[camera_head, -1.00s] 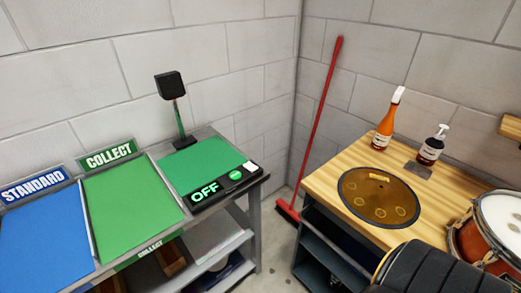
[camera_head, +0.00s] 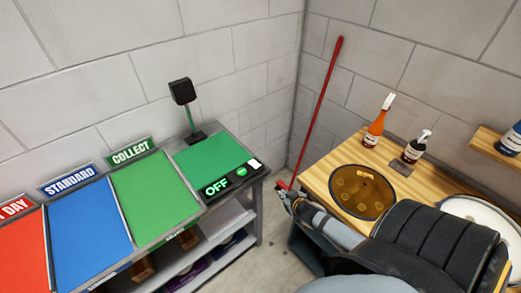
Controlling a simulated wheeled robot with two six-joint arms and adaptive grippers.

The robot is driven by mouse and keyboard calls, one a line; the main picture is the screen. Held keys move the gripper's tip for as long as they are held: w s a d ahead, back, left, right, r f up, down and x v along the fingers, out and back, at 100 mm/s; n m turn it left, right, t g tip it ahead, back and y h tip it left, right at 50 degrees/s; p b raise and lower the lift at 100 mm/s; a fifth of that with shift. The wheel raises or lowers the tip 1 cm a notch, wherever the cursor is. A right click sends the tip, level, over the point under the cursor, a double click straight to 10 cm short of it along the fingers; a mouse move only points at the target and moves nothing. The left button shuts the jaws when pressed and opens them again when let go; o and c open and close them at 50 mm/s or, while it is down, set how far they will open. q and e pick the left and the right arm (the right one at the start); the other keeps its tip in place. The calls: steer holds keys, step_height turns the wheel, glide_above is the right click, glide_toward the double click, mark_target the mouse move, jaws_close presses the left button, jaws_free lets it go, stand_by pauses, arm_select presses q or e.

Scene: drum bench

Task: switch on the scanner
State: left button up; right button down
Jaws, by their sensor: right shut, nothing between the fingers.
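The scanner (camera_head: 205,157) stands at the right end of the left bench. It has a green pad and a black front panel that reads OFF in green letters. A round green button (camera_head: 241,170) sits on that panel, with a small white patch to its right. A black head (camera_head: 182,91) rises on a post behind the pad. My right gripper (camera_head: 281,187) is shut and empty. In the picture it is to the right of the panel, over the gap between the benches, apart from the button. My left gripper is not in view.
Red, blue STANDARD (camera_head: 90,222) and green COLLECT (camera_head: 154,198) panels lie left of the scanner. A red broom (camera_head: 322,105) leans in the corner. The wooden bench (camera_head: 318,172) holds a round golden drum (camera_head: 362,192), an orange bottle (camera_head: 376,122) and a dark bottle (camera_head: 416,147).

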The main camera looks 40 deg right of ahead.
arm_select(q)
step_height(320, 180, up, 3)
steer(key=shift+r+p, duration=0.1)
steer(key=shift+p, duration=0.75)
arm_select(e)
steer(key=w+r+n+t+y, duration=0.1)
steer(key=w+r+t+y, duration=0.2)
steer(key=r, duration=0.9)
steer(key=shift+w+a+r+t, duration=0.3)
steer(key=shift+w+r, duration=0.05)
steer(key=shift+w, duration=0.8)
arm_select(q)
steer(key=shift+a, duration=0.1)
arm_select(e)
steer(key=b, duration=1.3)
glide_above(254, 164)
steer(key=s, duration=0.4)
steer(key=f, duration=0.4)
steer(key=shift+w+d, duration=0.15)
steer(key=shift+d, duration=0.25)
step_height(254, 164, down, 3)
steer(key=shift+r, duration=0.1)
steer(key=shift+f, duration=0.35)
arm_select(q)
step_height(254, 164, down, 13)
